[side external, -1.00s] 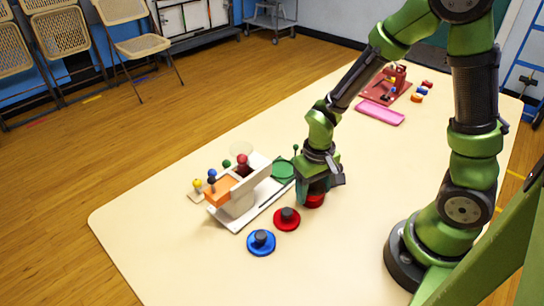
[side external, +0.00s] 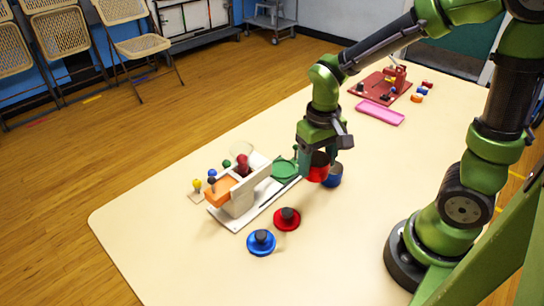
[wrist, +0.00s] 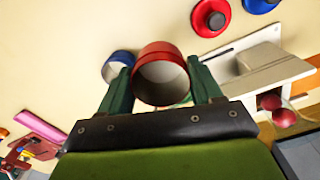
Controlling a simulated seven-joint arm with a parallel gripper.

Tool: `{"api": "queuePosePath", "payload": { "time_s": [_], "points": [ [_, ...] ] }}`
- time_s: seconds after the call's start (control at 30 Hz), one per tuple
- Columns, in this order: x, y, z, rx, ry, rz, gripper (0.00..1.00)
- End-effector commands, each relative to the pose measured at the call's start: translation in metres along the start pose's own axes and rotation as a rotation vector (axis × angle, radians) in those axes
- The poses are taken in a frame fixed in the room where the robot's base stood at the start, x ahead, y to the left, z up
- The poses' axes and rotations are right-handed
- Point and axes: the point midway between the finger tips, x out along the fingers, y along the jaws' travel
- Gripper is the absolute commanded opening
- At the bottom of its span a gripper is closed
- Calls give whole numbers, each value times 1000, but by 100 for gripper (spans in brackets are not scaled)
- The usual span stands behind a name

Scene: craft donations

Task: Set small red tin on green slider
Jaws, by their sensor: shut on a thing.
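The small red tin (side external: 318,175) is held in my gripper (side external: 317,162), a little above the table in the side view. In the wrist view the tin (wrist: 160,50) sits between the two green fingers (wrist: 162,88), its open end toward the camera and its inside empty. I cannot make out the slider in the wrist view.
A blue tin (side external: 333,177) stands on the table just right of the held tin. The white press (side external: 242,195) has an orange block and a clear cup with red contents. Red (side external: 287,219) and blue (side external: 261,242) knobbed discs lie in front. A pink tray (side external: 380,113) lies farther back.

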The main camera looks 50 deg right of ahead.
Motion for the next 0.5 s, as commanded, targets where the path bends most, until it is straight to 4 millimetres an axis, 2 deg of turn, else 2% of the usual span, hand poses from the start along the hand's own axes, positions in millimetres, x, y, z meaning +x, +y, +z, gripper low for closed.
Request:
{"api": "queuePosePath", "payload": {
  "time_s": [0.13, 0.4, 0.5],
  "points": [
    [1, 0, -19, 20, -25, 11, 34],
    [9, -11, -94, 23, -20, 8, 34],
    [7, -15, -110, 13, -6, 3, 34]
  ]
}}
